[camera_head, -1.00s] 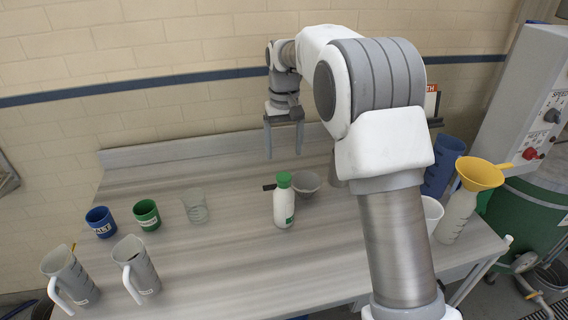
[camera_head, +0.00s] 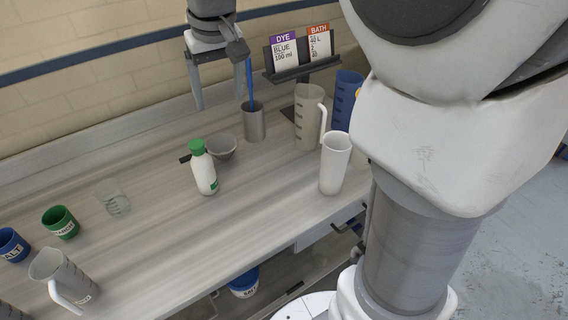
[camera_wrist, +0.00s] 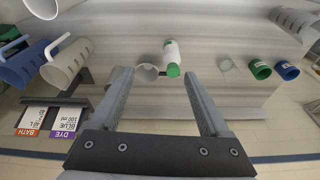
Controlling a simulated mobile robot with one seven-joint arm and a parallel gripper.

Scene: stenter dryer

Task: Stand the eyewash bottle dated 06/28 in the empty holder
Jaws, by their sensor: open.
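A white bottle with a green cap (camera_head: 204,174) stands upright on the bench; no date can be read on it. It also shows in the wrist view (camera_wrist: 171,52), between and beyond the fingers. My gripper (camera_head: 220,102) is open and empty, raised above the back of the bench, apart from the bottle. Its two fingers also show in the wrist view (camera_wrist: 155,76). A small grey bowl (camera_head: 222,148) is right beside the bottle, with a small dark piece (camera_head: 185,159) at its left. I cannot make out an empty bottle holder.
A grey cup with a blue stick (camera_head: 254,122), a beige jug (camera_head: 308,118), a white beaker (camera_head: 334,164) and a blue jug (camera_head: 346,100) stand right. A card rack (camera_head: 300,62) is behind. Left are a clear beaker (camera_head: 114,198), green cup (camera_head: 61,222) and grey jug (camera_head: 64,278).

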